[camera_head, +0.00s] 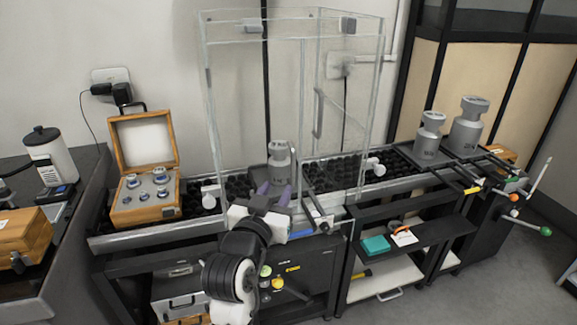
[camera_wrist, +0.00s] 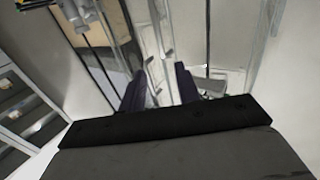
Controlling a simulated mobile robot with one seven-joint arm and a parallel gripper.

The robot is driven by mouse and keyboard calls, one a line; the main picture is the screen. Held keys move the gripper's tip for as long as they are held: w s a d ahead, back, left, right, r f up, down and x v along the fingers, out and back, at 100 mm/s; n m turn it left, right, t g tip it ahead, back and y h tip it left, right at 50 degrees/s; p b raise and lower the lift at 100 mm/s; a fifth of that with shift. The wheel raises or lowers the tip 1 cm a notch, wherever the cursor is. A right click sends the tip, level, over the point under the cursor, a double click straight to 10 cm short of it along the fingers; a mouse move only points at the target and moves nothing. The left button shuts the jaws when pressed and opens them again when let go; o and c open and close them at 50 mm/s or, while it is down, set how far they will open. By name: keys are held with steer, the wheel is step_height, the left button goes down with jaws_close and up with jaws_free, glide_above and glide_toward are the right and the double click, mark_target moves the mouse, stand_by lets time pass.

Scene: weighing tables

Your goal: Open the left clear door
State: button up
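A tall clear enclosure (camera_head: 235,110) stands over the roller conveyor, with a clear left front panel and a clear panel to its right. An upright clear handle (camera_head: 318,113) shows on the right-hand panel. A grey weight (camera_head: 280,160) stands in the enclosure area, behind my gripper in the head view. My gripper (camera_head: 273,190) is low at the front of the enclosure, its two dark fingers apart. In the wrist view my gripper (camera_wrist: 159,82) is open, with clear panel edges and a grey fitting beyond the fingers. I cannot tell whether the fingers touch any panel.
An open wooden box of small weights (camera_head: 146,196) stands left on the conveyor. Two large grey weights (camera_head: 468,125) (camera_head: 429,137) stand to the right. White knobs (camera_head: 375,166) (camera_head: 209,196) sit along the conveyor. Levers with coloured knobs (camera_head: 514,197) stick out at right.

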mark_target(292, 161)
steer(key=p+x, duration=0.2)
steer(key=x, duration=1)
jaws_close()
